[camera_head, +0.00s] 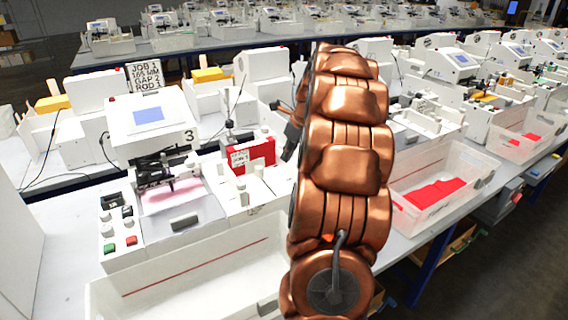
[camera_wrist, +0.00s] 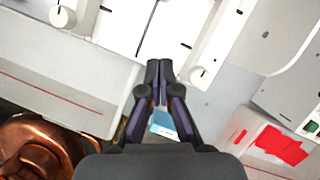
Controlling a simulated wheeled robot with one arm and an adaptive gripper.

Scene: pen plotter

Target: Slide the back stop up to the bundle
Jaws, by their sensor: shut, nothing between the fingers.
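My gripper (camera_wrist: 160,68) is shut and empty, its dark fingertips together over a white bed (camera_wrist: 150,25) with black marks. Its dark end also shows in the head view (camera_head: 292,122), partly hidden behind my copper arm. A red block with a white printed label (camera_head: 252,154) stands at the machine numbered 3, left of my gripper; I cannot tell whether it is the bundle. White rails flank the bed in the wrist view, with a round knob on the left (camera_wrist: 63,17) and another on the right (camera_wrist: 197,74). I cannot tell which part is the back stop.
A white machine (camera_head: 148,114) with a screen stands at the left, with colored buttons (camera_head: 131,240) in front. A long white tray (camera_head: 190,275) lies along the front edge. A clear bin with red sheets (camera_head: 437,192) stands at the right. My arm hides the middle of the bench.

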